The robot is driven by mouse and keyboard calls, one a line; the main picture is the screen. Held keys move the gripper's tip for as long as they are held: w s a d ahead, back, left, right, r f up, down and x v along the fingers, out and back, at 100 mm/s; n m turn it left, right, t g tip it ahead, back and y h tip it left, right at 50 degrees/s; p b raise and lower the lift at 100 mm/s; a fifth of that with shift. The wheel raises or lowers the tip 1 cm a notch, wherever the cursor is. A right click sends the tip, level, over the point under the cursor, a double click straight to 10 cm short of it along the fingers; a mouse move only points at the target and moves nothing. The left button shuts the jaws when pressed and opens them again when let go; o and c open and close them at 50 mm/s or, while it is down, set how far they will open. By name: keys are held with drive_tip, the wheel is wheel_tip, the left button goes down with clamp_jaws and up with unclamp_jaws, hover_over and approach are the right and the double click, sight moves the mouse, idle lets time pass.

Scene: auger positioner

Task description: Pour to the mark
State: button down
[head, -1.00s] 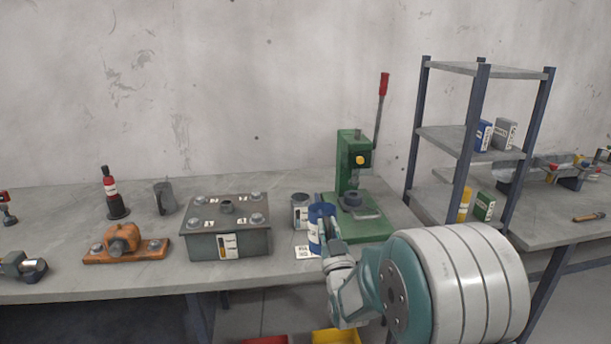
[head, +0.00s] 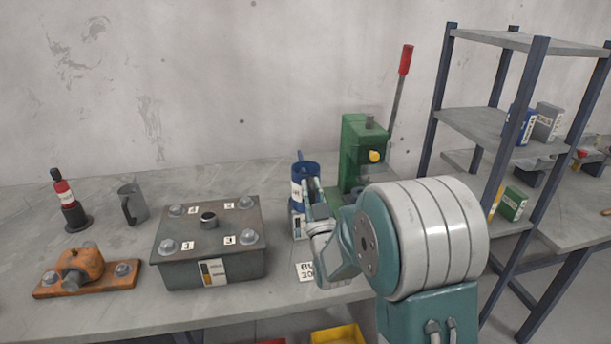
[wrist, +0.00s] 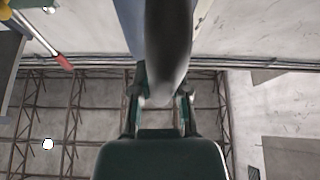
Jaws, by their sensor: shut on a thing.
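My gripper (head: 311,190) is shut on a blue can (head: 305,170) with a white label and holds it upright above the bench. In the wrist view the fingers (wrist: 161,98) close around a dark, rounded part, with a blue surface (wrist: 129,14) behind it. A grey metal gearbox (head: 180,268) stands left of the can. It has bolts and numbered tags on its lid, a round filler neck (head: 208,220) on top, and a sight gauge (head: 207,272) with a label on its front. The can is right of the neck, apart from it. Its contents are hidden.
A grey can (head: 298,225) stands below the blue can, partly hidden by my gripper. A white card (head: 305,271) lies at the bench front. A green press (head: 360,150) and shelf rack (head: 480,125) stand right. A grey mug (head: 131,203) and orange bearing (head: 85,262) are left.

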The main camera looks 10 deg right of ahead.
drive_tip(key=shift+w+a, duration=0.1)
drive_tip(key=shift+a, duration=0.05)
drive_tip(key=shift+d+f, duration=0.1)
drive_tip(key=shift+d, duration=0.1)
drive_tip(key=shift+a+f, duration=0.1)
drive_tip(key=shift+f, duration=2.35)
drive_tip(key=shift+g, duration=0.3)
drive_tip(key=shift+f+g, duration=0.25)
drive_tip(key=shift+g, duration=0.05)
drive_tip(key=shift+s+r, duration=0.2)
drive_tip(key=shift+r, duration=0.2)
